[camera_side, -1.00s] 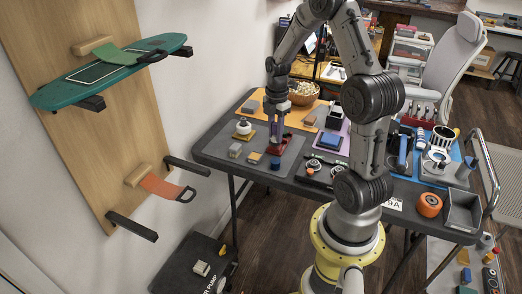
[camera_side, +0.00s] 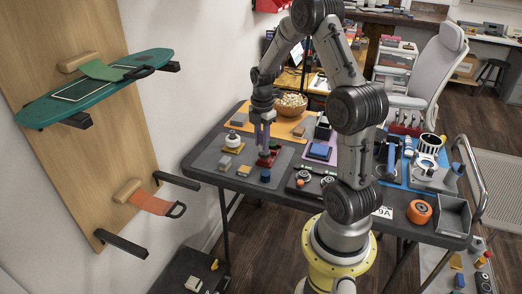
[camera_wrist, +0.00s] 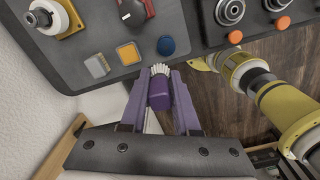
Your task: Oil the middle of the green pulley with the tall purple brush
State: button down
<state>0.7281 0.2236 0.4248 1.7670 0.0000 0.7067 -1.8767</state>
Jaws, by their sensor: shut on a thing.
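My gripper (camera_wrist: 159,82) is shut on a purple brush (camera_wrist: 160,95), seen between its two purple fingers in the wrist view. The brush's pale bristles (camera_wrist: 160,70) stick out past the fingertips. In the side view my gripper (camera_side: 263,140) is above the left part of the table, close over a red block (camera_side: 267,159). I cannot tell the brush from the fingers there. I cannot make out a green pulley in either view.
A blue round piece (camera_wrist: 166,46), an orange square piece (camera_wrist: 129,53) and a grey square piece (camera_wrist: 97,66) lie near the table edge. Two round dark fittings (camera_wrist: 230,10) sit to their right. A white-topped part (camera_side: 234,138) stands left of my gripper.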

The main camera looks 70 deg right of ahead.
aim_at(245, 168)
jog(key=w+f, duration=0.1)
jog(key=w, duration=0.1)
jog(key=w+d+f, duration=0.1)
jog(key=w+f, duration=0.3)
jog(key=w, duration=0.1)
jog(key=shift+d+f, duration=0.15)
jog(key=shift+f, duration=2.65)
jog(key=shift+f, duration=0.65)
notch_tip(245, 168, up, 7)
dwell(0.7)
jog(key=shift+r, duration=0.1)
dwell(0.3)
